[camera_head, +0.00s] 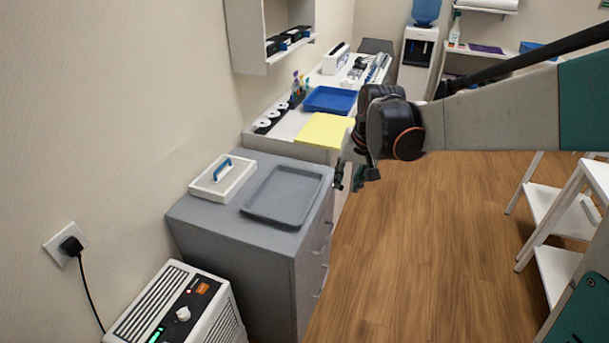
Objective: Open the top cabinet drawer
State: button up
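The grey cabinet (225,232) stands against the left wall, its drawer front facing right and seen at a steep angle. The top drawer handle (326,236) is a thin grey bar near the upper edge of that front. The drawer front looks flush with the cabinet, so the top drawer appears closed. A lower drawer handle (321,282) shows beneath it. My gripper (349,181) hangs above and right of the cabinet's far right corner, apart from the top handle. Its two dark fingertips are spread with a gap between them, and nothing shows in it.
A grey tray (262,216) and a white box with a blue handle (224,178) lie on the cabinet top. A white heater-like unit (185,310) stands in front. White shelves (560,210) stand at right. Wood floor (430,250) is clear between.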

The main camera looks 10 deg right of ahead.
jog(key=w+d+f+m+g+p, duration=0.1)
jog(key=w+d+f+g, duration=0.1)
jog(key=w+f, duration=0.8)
jog(key=m+y+p, duration=0.1)
jog(key=m, duration=0.1)
send_near(328, 235)
jog(key=shift+g, duration=0.4)
jog(key=f+b, duration=0.1)
jog(key=f, duration=0.1)
jog(key=w+f+b, duration=0.1)
jog(key=f+b, duration=0.1)
jog(key=f, duration=0.1)
jog(key=a+f+b, duration=0.1)
jog(key=f, duration=0.1)
jog(key=shift+w+a+f+b, duration=0.1)
jog(key=shift+w+f+b, duration=0.05)
jog(key=shift+f+b, duration=0.2)
jog(key=shift+r, duration=0.1)
grip_shut()
